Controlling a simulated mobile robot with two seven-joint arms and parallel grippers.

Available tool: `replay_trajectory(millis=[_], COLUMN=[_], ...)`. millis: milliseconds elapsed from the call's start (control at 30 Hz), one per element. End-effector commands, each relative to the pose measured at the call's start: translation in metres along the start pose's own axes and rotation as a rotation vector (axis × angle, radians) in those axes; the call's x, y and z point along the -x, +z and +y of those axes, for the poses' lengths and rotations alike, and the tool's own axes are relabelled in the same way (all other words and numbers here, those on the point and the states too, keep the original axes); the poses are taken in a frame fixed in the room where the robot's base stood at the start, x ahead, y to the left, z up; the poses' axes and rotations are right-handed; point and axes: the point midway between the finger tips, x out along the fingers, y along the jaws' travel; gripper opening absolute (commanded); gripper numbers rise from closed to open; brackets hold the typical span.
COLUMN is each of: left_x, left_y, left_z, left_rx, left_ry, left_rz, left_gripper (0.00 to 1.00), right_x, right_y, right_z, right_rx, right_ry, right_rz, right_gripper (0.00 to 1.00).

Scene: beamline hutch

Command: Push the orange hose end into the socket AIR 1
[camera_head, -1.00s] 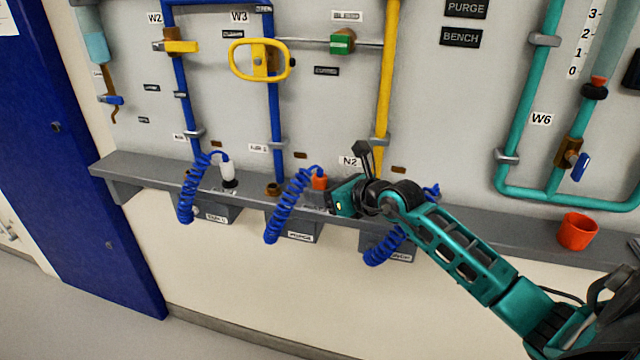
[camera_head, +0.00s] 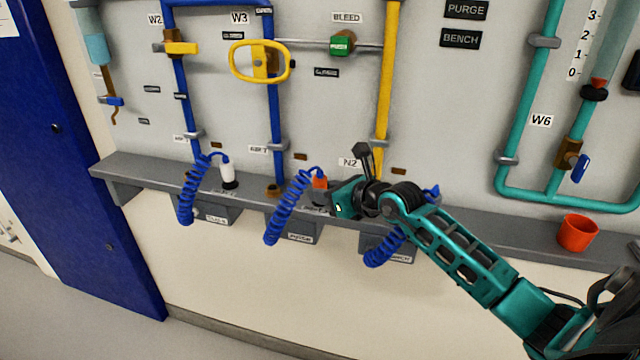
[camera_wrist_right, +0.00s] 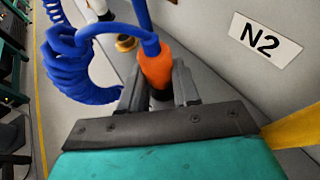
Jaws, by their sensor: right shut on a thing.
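The orange hose end (camera_head: 320,183) stands upright at the grey shelf, with a blue coiled hose (camera_head: 287,207) running from its top. My right gripper (camera_head: 328,196) is shut on it. In the right wrist view the orange hose end (camera_wrist_right: 155,66) sits between the two grey fingers (camera_wrist_right: 158,90), with a dark part below it. I cannot tell whether its lower end touches the shelf. A brass ring socket (camera_head: 273,190) lies left of it, under a blue pipe with a small label that seems to read AIR 1 (camera_head: 258,148). The socket (camera_wrist_right: 125,43) looks empty. My left gripper is out of view.
A white hose end (camera_head: 227,174) with its own blue coil stands farther left on the shelf (camera_head: 480,228). Another blue coil (camera_head: 384,248) hangs behind my right arm. A yellow pipe (camera_head: 388,80) rises behind the gripper. An orange-red cup (camera_head: 577,232) stands at right.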

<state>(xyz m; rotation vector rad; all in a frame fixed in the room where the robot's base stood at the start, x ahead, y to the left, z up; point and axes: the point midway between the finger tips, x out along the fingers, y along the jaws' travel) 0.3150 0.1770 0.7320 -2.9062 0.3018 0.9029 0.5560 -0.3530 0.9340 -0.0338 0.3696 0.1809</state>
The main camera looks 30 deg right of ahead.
Motion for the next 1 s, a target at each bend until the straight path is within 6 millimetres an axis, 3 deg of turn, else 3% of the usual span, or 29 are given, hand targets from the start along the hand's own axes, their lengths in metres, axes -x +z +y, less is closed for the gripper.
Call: replay_trajectory(millis=[1000], left_x=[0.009], left_y=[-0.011], left_z=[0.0], left_rx=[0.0], left_ry=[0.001], left_rz=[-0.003], left_gripper=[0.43], right_x=[0.006], right_y=[0.016], right_z=[0.0], right_rx=[0.0], right_ry=[0.0], right_rz=[-0.002], right_gripper=[0.0])
